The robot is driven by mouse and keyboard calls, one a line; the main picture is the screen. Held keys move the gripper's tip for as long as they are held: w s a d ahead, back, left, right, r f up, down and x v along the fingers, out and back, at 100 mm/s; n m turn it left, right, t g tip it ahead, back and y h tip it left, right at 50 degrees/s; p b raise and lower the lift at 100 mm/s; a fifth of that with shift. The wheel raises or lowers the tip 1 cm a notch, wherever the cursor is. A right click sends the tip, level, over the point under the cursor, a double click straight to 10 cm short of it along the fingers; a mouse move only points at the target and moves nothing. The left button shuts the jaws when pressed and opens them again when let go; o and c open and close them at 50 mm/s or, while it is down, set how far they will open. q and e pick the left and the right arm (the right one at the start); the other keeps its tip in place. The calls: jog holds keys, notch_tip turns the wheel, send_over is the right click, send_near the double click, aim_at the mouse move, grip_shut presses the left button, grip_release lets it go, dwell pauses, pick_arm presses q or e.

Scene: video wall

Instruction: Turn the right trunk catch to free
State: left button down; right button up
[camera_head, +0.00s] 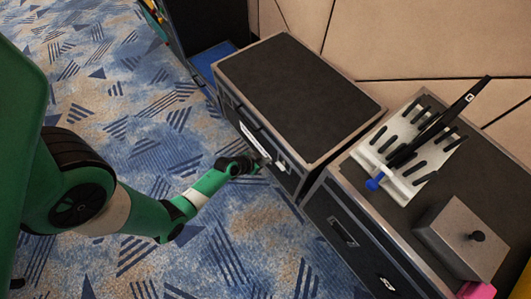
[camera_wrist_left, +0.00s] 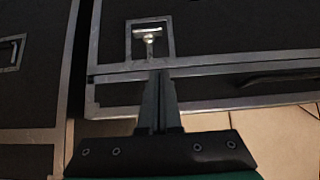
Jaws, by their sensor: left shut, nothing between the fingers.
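The dark trunk with metal edges (camera_head: 295,95) stands upright in the middle of the head view. Its right catch (camera_head: 281,166) is a small bright fitting on the front face. In the left wrist view, a silver T-shaped catch (camera_wrist_left: 148,35) sits in a framed recess, with its stem pointing down in the picture. My left gripper (camera_head: 258,168) is shut and empty, close to the trunk's front. In the left wrist view its fingertips (camera_wrist_left: 160,74) appear just below the recess; I cannot tell whether they touch the trunk. My right gripper is not in view.
A second dark case (camera_head: 345,233) stands close on the right, carrying a white slotted rack (camera_head: 408,150) with black tools and a grey box (camera_head: 465,238). The trunk's front has a pale plate (camera_head: 254,140). Patterned carpet (camera_head: 130,100) lies open on the left.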

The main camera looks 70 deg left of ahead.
pick_arm(q)
jog(key=b, duration=0.4)
send_over(279, 162)
jog(key=s+d, duration=0.1)
jog(key=s, duration=0.2)
notch_tip(279, 162, down, 5)
jog(key=f+b, duration=0.2)
jog(key=f, duration=0.1)
jog(key=shift+w+f, duration=0.2)
jog(key=shift+w, duration=0.15)
jog(key=shift+f+b, duration=0.25)
jog(key=shift+b, duration=0.05)
jog(key=shift+r, duration=0.1)
jog(key=shift+d, duration=0.1)
